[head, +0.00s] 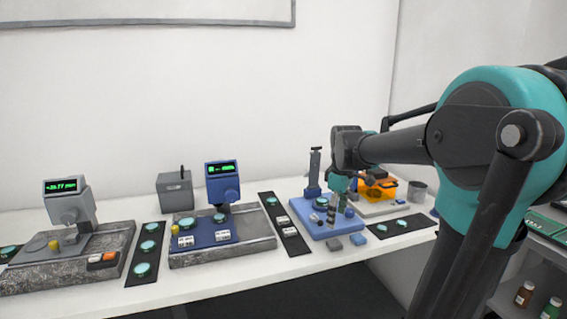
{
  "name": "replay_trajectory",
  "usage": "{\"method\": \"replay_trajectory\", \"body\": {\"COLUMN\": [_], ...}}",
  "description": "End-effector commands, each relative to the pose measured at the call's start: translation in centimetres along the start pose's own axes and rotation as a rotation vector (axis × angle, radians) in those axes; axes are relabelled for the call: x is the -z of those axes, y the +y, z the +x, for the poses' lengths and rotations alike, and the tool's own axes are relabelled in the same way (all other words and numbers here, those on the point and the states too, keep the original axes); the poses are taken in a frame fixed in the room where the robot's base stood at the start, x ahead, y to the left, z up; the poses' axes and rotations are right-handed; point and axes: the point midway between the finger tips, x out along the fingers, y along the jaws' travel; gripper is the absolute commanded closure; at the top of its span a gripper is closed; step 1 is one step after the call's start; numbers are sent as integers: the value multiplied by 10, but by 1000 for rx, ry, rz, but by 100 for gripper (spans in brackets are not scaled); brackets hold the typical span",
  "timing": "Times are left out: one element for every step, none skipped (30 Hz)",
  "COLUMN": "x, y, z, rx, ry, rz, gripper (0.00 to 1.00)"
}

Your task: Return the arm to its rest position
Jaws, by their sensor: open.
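My arm (400,148) reaches in from the right side of the head view and stretches left over the white table. My gripper (335,212) points down at the arm's far end, above or just beside the blue platform (322,227) of a small stand. It is small and partly blends with the parts behind it. It is open, and I see nothing held in it. Whether its fingertips touch anything on the platform, I cannot tell.
The table (210,283) holds a grey gauge (70,205) and a blue gauge (222,184) on stone bases, dark mats (148,259) with teal discs, a grey box (175,191), an orange housing (378,188) and a grey cup (417,191). A shelf (510,295) with bottles stands right.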

Motion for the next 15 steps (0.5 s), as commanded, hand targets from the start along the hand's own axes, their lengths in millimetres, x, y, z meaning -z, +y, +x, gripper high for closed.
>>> {"method": "replay_trajectory", "body": {"x": [-9,-14,-21,-27,-34,-43,-51,-59,-70,-77,-84,-92,-99,-104,-111], "y": [-9,-14,-22,-28,-35,-45,-54,-63,-75,-83,-92,-102,-110,-117,-126], "z": [12,19,29,37,46,59,69,79,92,101,109,119,126,132,139], "rx": [-12,-21,-32,-42,-51,-65,-74,-84,-95,-103,-109,-117,-121,-125,-128], "ry": [9,16,26,36,46,62,75,89,108,124,137,157,169,183,198], "rz": [60,101,160,208,260,337,397,458,540,597,651,719,768,811,863], "gripper": [38,38,38,38,38,38,38,38,38,38,38,38,38,38,38]}}
